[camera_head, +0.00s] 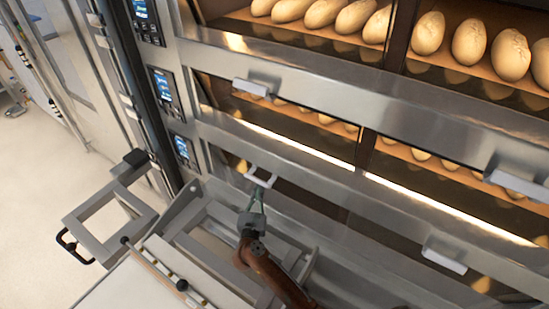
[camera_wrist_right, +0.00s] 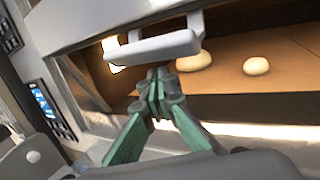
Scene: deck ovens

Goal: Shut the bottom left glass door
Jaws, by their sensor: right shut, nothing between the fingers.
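The bottom left glass door (camera_head: 300,205) is in the lowest oven deck in the head view, partly hidden by my right arm. Its pale bar handle (camera_head: 262,177) is near its upper left; the handle also shows large in the right wrist view (camera_wrist_right: 155,47). How far the door stands open I cannot tell. My right gripper (camera_head: 259,192) is shut and empty, with its green fingers pointing at the handle. In the right wrist view its fingertips (camera_wrist_right: 158,80) are just below the handle bar; contact is unclear. My left gripper is not in view.
Upper decks hold several loaves (camera_head: 470,45) behind glass. Another handle (camera_head: 444,262) is to the right in the bottom deck. Control panels (camera_head: 183,150) line the oven's left side. A grey metal frame (camera_head: 110,215) with a black handle stands at left; pale floor (camera_head: 40,190) is clear beyond.

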